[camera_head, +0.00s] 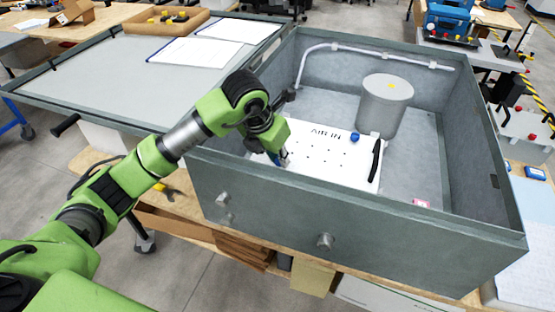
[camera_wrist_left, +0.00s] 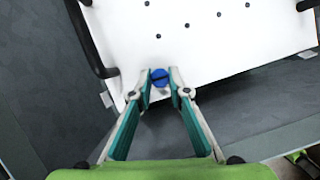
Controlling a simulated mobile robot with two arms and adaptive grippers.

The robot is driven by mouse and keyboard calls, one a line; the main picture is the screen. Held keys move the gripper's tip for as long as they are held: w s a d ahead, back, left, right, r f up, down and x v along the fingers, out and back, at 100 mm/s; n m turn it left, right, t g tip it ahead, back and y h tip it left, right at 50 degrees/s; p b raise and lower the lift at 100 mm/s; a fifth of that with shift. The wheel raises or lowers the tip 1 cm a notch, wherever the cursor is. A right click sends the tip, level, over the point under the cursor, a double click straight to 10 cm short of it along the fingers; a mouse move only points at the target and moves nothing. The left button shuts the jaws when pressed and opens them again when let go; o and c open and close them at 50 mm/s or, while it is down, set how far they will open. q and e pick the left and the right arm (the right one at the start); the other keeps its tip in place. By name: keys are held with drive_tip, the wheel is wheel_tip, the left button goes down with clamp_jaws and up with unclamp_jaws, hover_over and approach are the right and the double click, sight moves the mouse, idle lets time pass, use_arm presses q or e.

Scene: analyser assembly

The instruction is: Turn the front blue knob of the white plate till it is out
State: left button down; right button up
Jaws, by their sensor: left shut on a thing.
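The white plate (camera_head: 318,168) lies inside the grey open box, with "AIR IN" printed on it and several small dark holes. The front blue knob (camera_wrist_left: 159,75) sits near the plate's edge in the left wrist view, with a dark slot across it. My left gripper (camera_head: 281,157) reaches down over the box's front wall; in the left wrist view its two fingertips (camera_wrist_left: 160,84) are closed on either side of the knob. In the head view the gripper mostly hides this knob. A second blue knob (camera_head: 355,137) shows at the plate's back edge. My right gripper is in neither view.
A grey cylinder (camera_head: 385,108) stands in the box behind the plate. A black handle (camera_head: 376,160) is on the plate's right side; black handles also show in the wrist view. The box's front wall (camera_head: 330,215) is below my arm. The box floor at right is mostly clear.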

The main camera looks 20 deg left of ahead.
use_arm(q)
drive_tip(key=shift+r+n, duration=0.1)
drive_tip(key=shift+n, duration=0.2)
drive_tip(key=c, duration=1.9)
unclamp_jaws()
drive_tip(key=v, duration=1.2)
drive_tip(key=shift+d, duration=0.1)
